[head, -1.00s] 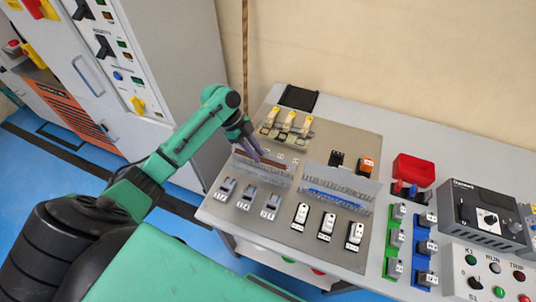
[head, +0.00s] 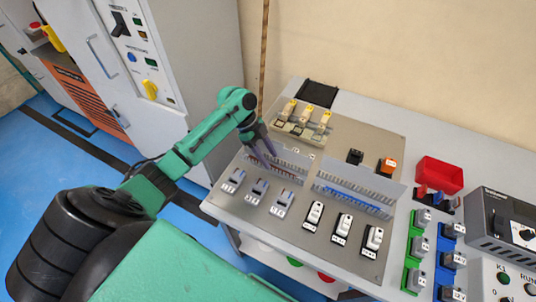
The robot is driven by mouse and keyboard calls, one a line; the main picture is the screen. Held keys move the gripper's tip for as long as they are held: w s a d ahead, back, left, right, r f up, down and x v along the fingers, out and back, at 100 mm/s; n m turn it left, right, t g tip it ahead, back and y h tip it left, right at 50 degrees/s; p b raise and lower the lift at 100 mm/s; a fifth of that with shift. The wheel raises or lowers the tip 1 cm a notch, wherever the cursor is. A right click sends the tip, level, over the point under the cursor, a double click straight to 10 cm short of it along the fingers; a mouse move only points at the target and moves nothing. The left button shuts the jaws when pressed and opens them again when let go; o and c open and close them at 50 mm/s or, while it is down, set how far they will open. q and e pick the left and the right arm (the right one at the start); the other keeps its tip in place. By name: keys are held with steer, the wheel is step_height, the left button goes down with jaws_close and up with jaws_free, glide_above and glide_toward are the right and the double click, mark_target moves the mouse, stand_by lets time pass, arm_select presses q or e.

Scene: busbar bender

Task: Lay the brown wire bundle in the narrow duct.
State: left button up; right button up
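The left wiring duct (head: 286,174), with pale slotted walls, sits mid-panel and looks like the shorter of two ducts. My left gripper (head: 268,161) points down at its left part, with its dark fingers spread apart. The right duct (head: 372,184) holds a blue wire bundle (head: 352,201). My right gripper is out of view.
The grey panel (head: 290,226) carries grey blocks (head: 257,190) and white switches (head: 343,226) in front, with yellow-topped parts (head: 305,117) behind. A red bin (head: 439,174) stands to the right. A grey cabinet (head: 190,70) is at the left.

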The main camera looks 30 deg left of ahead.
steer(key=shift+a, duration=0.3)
arm_select(q)
steer(key=shift+w+a+r, duration=0.1)
steer(key=shift+r, duration=0.05)
steer(key=b+v, duration=0.2)
steer(key=v, duration=1.2)
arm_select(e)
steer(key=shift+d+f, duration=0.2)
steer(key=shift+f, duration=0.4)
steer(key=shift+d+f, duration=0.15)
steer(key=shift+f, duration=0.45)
arm_select(q)
steer(key=shift+r, duration=0.1)
